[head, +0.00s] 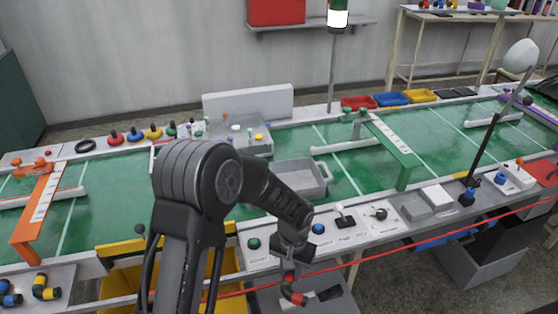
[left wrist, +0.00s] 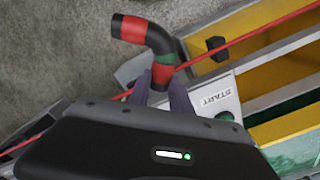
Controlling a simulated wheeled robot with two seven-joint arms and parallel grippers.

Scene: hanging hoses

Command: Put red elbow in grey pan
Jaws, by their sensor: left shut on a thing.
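The red elbow (head: 293,291) is a bent pipe piece with red and black bands. It hangs from my left gripper (head: 289,274), in front of the table's near edge. In the left wrist view the elbow (left wrist: 134,30) sticks out beyond the fingertips (left wrist: 161,84), which are shut on its end near a green band. The grey pan (head: 296,178) stands on the green table top, behind and above the gripper in the head view. It is partly hidden by my left arm. My right gripper is not in view.
A red hose (head: 430,233) runs across the near side, close to the elbow. A ledge with a green button (head: 254,244) and a blue button (head: 318,229) lies between gripper and pan. A green bridge (head: 392,148) stands right of the pan. A yellow bin (head: 122,285) is below.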

